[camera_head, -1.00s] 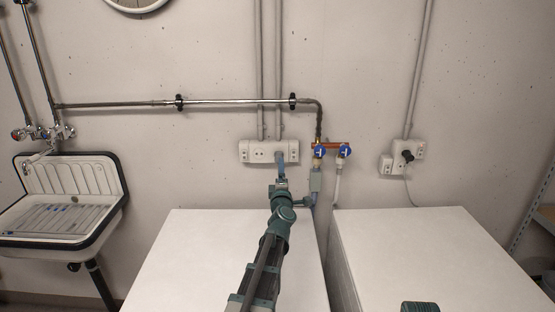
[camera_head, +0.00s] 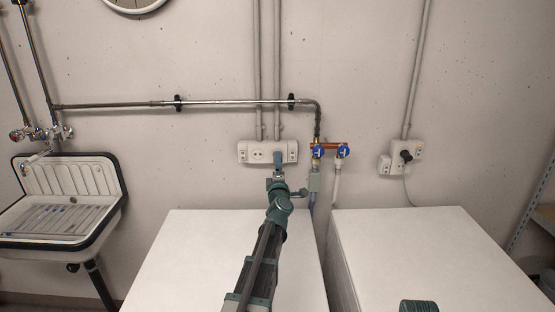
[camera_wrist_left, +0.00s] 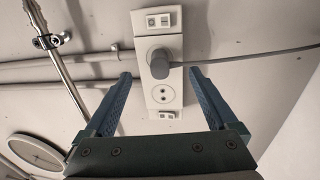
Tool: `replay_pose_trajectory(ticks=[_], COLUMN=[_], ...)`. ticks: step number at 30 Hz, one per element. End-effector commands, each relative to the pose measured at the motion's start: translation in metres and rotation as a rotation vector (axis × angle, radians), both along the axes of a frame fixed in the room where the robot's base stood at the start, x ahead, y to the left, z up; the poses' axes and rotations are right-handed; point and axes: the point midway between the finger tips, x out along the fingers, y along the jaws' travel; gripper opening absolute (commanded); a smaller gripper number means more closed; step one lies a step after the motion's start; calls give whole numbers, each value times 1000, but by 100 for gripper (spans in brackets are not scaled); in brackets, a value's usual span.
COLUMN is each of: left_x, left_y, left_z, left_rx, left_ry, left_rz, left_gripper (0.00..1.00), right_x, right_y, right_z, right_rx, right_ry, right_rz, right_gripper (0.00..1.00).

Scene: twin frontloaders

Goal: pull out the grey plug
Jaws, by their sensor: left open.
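The grey plug (camera_wrist_left: 159,66) is seated in one socket of the white socket strip (camera_wrist_left: 163,93) on the wall. Its grey cable runs off to the right in the left wrist view. The strip also shows in the head view (camera_head: 247,152), where my left gripper (camera_head: 277,158) covers the plug. My left gripper is open, with one finger on each side of the plug in the left wrist view (camera_wrist_left: 160,75). Both fingers look clear of the plug; the distance to the wall is hard to tell. The round socket beside the plug is empty.
Two white machine tops (camera_head: 190,250) (camera_head: 420,250) stand below. A black plug (camera_head: 406,156) sits in another outlet further right. A sink (camera_head: 62,245) is at left.

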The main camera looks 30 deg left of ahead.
Motion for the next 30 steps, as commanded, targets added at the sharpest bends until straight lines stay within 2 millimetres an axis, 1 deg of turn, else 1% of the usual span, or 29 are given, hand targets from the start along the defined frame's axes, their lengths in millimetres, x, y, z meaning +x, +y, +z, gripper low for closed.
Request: replay_pose_trajectory(ticks=[1, 6, 12, 30], left_x=[10, 30, 43, 44], left_y=[6, 18, 26, 27], left_z=[2, 4, 6, 5], left_rx=[0, -1, 0, 0], left_ry=[0, 0, 1, 0], left_rz=[1, 0, -1, 0], left_gripper=[92, 92, 92, 92], right_x=[0, 0, 0, 0], right_y=[0, 0, 0, 0], right_z=[2, 4, 6, 5], right_rx=[0, 0, 0, 0], right_ry=[0, 0, 0, 0], right_rz=[0, 0, 0, 0], right_gripper=[50, 50, 50, 50])
